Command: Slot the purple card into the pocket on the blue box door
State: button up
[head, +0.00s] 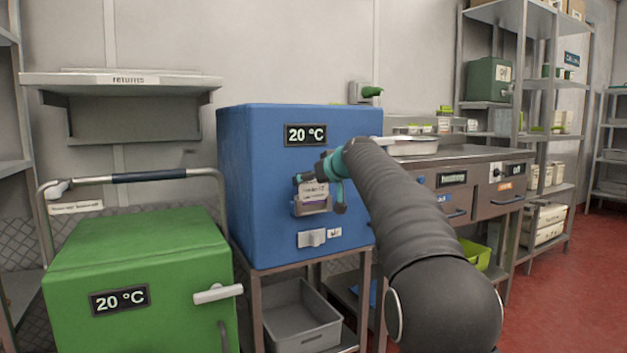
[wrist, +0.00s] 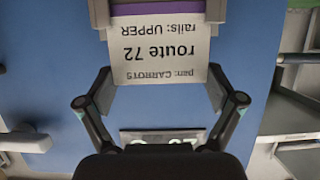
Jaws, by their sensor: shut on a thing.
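The blue box (head: 255,180) stands on a metal stand, its door facing me with a "20 °C" sign. A grey pocket (head: 299,208) is on the door below the sign. The card (head: 314,188) is white with print and a purple band; in the wrist view the card (wrist: 160,55) reads "route 72" upside down. Its purple end lies between the pocket's grey sides (wrist: 98,12); I cannot tell how deep. My gripper (head: 320,190) is in front of the door; in the wrist view the gripper's fingers (wrist: 159,85) hold the card's near end by its side edges.
A green box (head: 135,260) with a push bar (head: 150,177) stands at the left. A steel counter (head: 470,180) is at the right. A grey bin (head: 300,322) lies under the blue box.

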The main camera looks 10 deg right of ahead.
jog(key=shift+f+b, duration=0.4)
jog(key=shift+f, duration=0.45)
jog(key=shift+f, duration=0.2)
jog(key=o, duration=0.5)
dwell(0.4)
jog(key=v, duration=0.7)
dwell(0.8)
